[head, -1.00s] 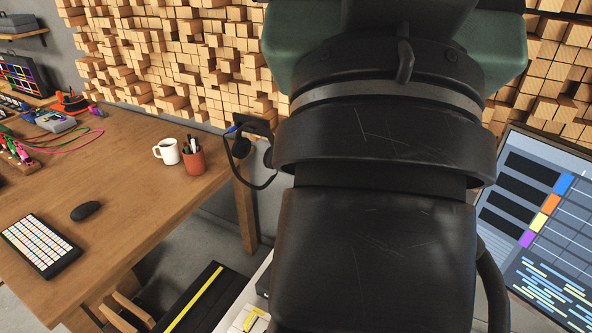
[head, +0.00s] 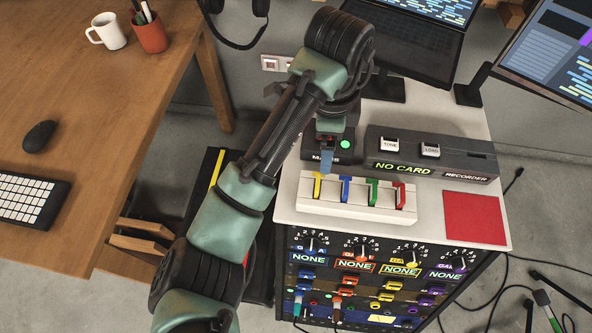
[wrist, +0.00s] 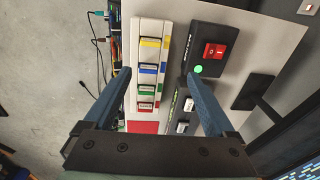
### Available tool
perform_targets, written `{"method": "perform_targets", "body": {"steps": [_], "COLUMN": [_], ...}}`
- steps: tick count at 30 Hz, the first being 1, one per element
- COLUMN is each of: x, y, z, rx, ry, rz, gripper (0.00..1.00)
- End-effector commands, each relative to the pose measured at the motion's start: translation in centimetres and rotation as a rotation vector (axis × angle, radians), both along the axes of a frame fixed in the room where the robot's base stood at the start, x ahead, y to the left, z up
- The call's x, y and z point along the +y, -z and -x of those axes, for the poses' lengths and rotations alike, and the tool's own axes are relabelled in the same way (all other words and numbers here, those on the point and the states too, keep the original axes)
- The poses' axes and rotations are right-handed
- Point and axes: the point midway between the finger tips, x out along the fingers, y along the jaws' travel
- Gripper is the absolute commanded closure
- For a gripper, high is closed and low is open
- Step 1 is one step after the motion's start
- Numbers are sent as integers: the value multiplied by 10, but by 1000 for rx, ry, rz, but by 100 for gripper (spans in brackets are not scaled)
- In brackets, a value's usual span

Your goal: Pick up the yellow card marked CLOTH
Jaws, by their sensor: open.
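The yellow card (head: 318,186) stands in the leftmost slot of the white rack (head: 352,209), beside a blue, a green and a red card. Its marking is too small to read. In the wrist view the yellow card (wrist: 150,43) is at the upper end of the rack. My gripper (head: 326,166) hangs above and behind the left end of the rack. The wrist view shows its two blue fingers (wrist: 159,76) spread wide, with nothing between the tips. The fingers are apart from the card.
A black unit with a red switch (wrist: 214,51) and green light (head: 345,144) stands behind the rack, close to my gripper. The recorder (head: 432,152) reads NO CARD. A red pad (head: 474,217) lies at the right. The laptop (head: 407,50) is behind.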

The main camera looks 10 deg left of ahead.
Motion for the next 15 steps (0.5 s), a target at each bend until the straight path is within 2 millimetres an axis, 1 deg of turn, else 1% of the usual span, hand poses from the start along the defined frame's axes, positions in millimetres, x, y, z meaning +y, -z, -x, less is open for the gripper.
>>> {"method": "perform_targets", "body": {"steps": [1,4,12,15], "x": [6,11,9,10], "y": [8,20,70,82], "z": [6,13,13,13], "rx": [38,75,76,74], "ry": [13,29,30,29], "rz": [-17,-28,-27,-27], "gripper": [10,10,10,10]}}
